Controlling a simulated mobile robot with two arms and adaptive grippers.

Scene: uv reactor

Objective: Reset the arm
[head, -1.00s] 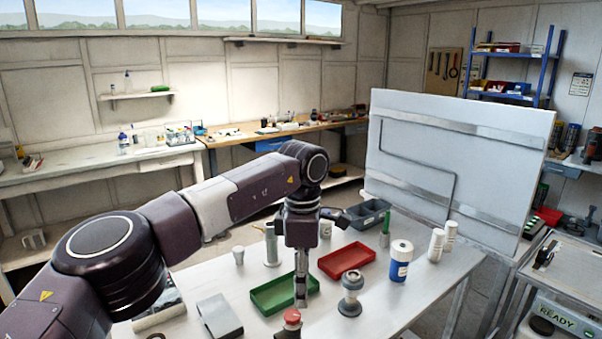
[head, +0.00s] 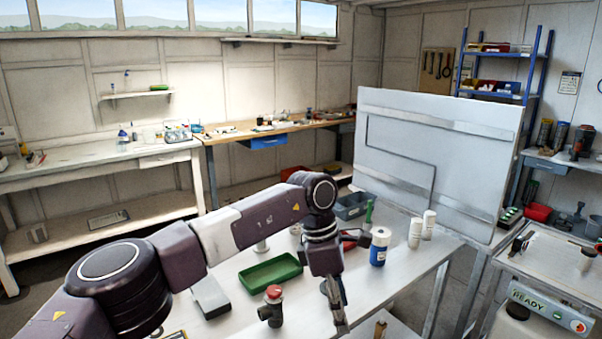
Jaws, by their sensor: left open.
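My left arm comes in from the left over the white table (head: 415,262). Its gripper (head: 338,318) points down near the table's front edge and is open, with nothing seen between the fingers. The grey spool-like part is mostly hidden behind the gripper. A dark fitting with a red cap (head: 272,300) stands left of the gripper. A green tray (head: 270,271) lies behind that fitting. A red tray (head: 357,239) is largely covered by my arm. My right gripper is not in view.
A blue and white bottle (head: 379,247) and two white cylinders (head: 422,229) stand right of the arm. A grey bin (head: 352,206) sits at the back. A large upright white panel (head: 435,150) stands behind the table. A READY machine (head: 548,302) is at right.

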